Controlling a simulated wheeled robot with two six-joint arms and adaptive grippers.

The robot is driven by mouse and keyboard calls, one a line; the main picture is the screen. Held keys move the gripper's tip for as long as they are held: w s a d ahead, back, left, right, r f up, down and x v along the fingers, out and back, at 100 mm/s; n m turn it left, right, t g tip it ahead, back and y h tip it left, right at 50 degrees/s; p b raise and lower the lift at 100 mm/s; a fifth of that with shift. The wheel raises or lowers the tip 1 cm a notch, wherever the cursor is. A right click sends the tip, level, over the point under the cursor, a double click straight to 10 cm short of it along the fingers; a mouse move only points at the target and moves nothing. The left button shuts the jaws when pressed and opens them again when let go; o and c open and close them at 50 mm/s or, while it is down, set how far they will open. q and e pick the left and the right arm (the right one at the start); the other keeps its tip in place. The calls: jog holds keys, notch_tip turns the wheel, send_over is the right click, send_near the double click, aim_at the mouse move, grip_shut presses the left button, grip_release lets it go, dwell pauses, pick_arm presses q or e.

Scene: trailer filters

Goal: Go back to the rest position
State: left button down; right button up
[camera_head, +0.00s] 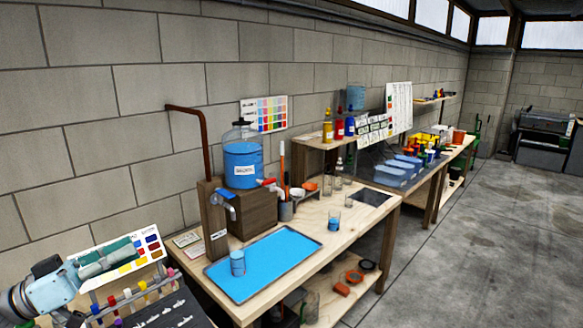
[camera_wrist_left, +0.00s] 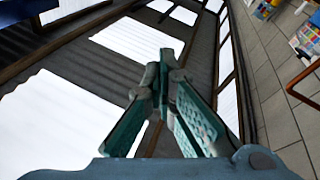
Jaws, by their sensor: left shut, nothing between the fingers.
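My left gripper (camera_head: 108,257) is at the lower left of the head view, raised in front of a colour chart board (camera_head: 152,243). Its teal fingers are closed together with nothing between them. In the left wrist view the closed fingers (camera_wrist_left: 167,62) point up towards the roof and its bright skylights (camera_wrist_left: 130,50). My right gripper is in neither view.
A wooden workbench (camera_head: 345,245) stands right of my left gripper, with a blue tray (camera_head: 268,262), a blue-filled jug (camera_head: 243,160) and several glasses. A rack with coloured tubes (camera_head: 128,296) is below the gripper. Open concrete floor (camera_head: 480,250) lies to the right.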

pick_arm(q)
jog(key=w+d+r+n+t+h, duration=0.3)
jog(key=w+d+r+t+h, duration=0.2)
jog(key=w+d, duration=0.5)
jog(key=w+a+f+n+t+y, duration=0.15)
jog(key=w+a+f+y, duration=0.4)
jog(key=y, duration=0.65)
jog(key=w+a+f+n+t+y, duration=0.15)
jog(key=w+a+f+y, duration=0.25)
jog(key=a+f+y, duration=0.55)
jog(key=s+d+f+g+y, duration=0.1)
jog(key=s+d+f+g, duration=0.2)
jog(key=f, duration=1)
jog(key=s+d+f+g+y, duration=0.15)
jog(key=s+f+g, duration=0.3)
jog(key=f, duration=0.85)
jog(key=s+d+f+g+b, duration=0.15)
jog(key=s+f+g, duration=0.35)
jog(key=s+f, duration=1.75)
jog(key=s+d+f+g, duration=0.2)
jog(key=s+f, duration=0.2)
jog(key=s, duration=0.6)
jog(key=s+d+f+g+h, duration=0.1)
jog(key=s+f, duration=0.3)
jog(key=s, duration=0.6)
jog(key=s+d+f+g, duration=0.3)
jog(key=s+f, duration=0.1)
jog(key=s, duration=0.6)
jog(key=shift+n, duration=0.4)
